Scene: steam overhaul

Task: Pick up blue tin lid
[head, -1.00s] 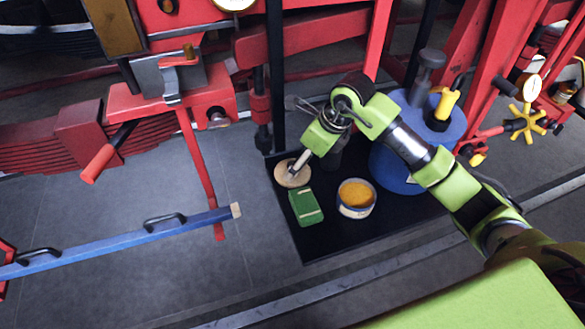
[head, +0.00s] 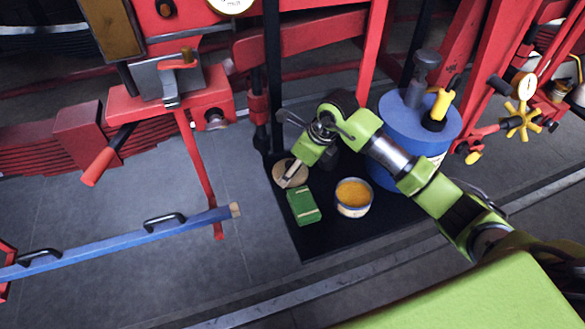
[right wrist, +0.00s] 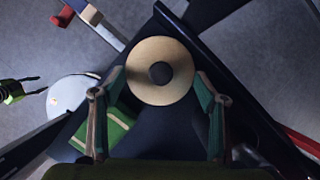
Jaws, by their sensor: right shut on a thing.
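A round tan disc (head: 291,173) lies at the left back of the black mat (head: 310,240). In the right wrist view the disc (right wrist: 161,48) has a dark round centre. My right gripper (head: 289,180) is down at the disc, and in the right wrist view its fingers (right wrist: 161,85) are shut on the disc at opposite sides. The open tin (head: 353,211), pale-walled with orange-yellow content, stands to the right.
A green block with pale bands (head: 303,206) lies just in front of the disc. A blue drum (head: 420,125) with a yellow-handled tool (head: 441,104) stands at right. A red frame (head: 310,42) rises behind. A blue bar (head: 120,240) extends at left.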

